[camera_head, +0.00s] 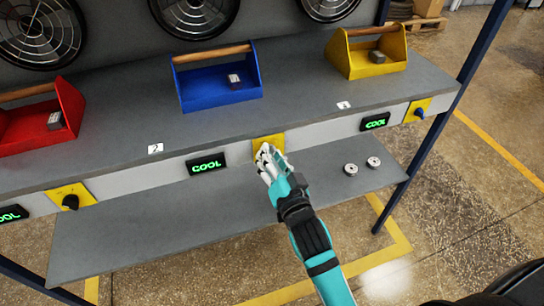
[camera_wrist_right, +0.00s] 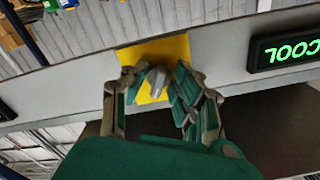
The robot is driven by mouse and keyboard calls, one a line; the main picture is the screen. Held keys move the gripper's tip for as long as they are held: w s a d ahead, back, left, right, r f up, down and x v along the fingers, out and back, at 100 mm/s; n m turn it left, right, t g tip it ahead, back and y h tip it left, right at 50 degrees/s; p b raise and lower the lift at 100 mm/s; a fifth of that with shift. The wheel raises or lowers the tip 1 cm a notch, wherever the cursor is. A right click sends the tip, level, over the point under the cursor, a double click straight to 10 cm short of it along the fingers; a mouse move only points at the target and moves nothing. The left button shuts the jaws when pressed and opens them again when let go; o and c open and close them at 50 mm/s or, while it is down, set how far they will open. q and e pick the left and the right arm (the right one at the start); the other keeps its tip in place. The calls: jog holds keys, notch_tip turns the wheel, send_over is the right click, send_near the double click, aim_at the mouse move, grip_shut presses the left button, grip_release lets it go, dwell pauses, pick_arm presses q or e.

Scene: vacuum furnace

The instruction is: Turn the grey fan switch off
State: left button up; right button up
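The grey fan switch (camera_wrist_right: 157,83) sits on a yellow plate (camera_wrist_right: 178,50) in the right wrist view. In the head view the yellow plate (camera_head: 268,140) shows on the front edge of the shelf, and the switch is hidden behind my right gripper. My right gripper (camera_head: 268,162) is at the plate. In the wrist view its fingers (camera_wrist_right: 162,76) stand apart on either side of the grey switch; they look open, and contact is hard to tell. My left gripper is not in view.
A black switch (camera_head: 70,202) and a blue switch (camera_head: 419,113) sit on other yellow plates. Green COOL displays (camera_head: 206,164) are beside the plates. Red (camera_head: 70,100), blue (camera_head: 215,100) and yellow (camera_head: 350,60) toolboxes stand on the upper shelf. Two round parts (camera_head: 351,169) lie on the lower shelf.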

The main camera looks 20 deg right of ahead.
grip_shut()
jog(key=shift+d+n+p, duration=0.15)
jog(key=shift+n+p, duration=1.4)
jog(key=shift+n, duration=1.4)
jog(key=shift+d+n+p, duration=0.1)
jog(key=shift+n+p, duration=1.45)
jog(key=shift+n, duration=1.4)
jog(key=o, duration=0.6)
grip_release()
